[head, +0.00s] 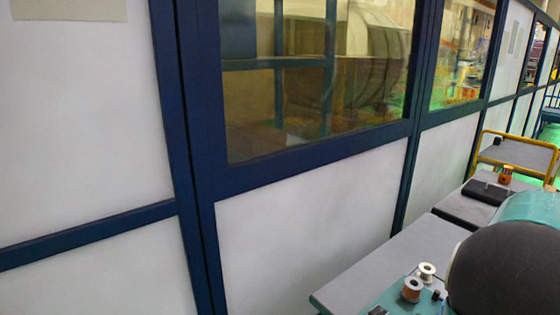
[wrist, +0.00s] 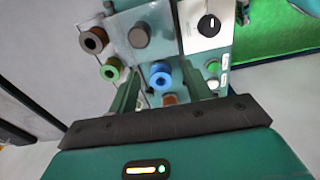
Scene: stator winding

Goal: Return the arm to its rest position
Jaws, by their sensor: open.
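My gripper (wrist: 161,76) shows in the wrist view with its two fingers apart and nothing held between them. A blue spool (wrist: 162,75) appears beyond the fingers, in the gap between them; I cannot tell how far below it is. A dark rounded part of my arm fills the lower right of the head view, and the gripper itself is not visible there. A copper spool (head: 412,290) and a white spool (head: 427,271) stand on the teal surface beside the arm.
The wrist view shows a brown spool (wrist: 94,40), a green spool (wrist: 112,70), a grey cylinder (wrist: 139,36) and a white panel with a black knob (wrist: 208,25). The head view shows a grey table (head: 365,274), a black box (head: 486,192), a yellow-railed cart (head: 516,157) and a blue-framed wall (head: 300,174).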

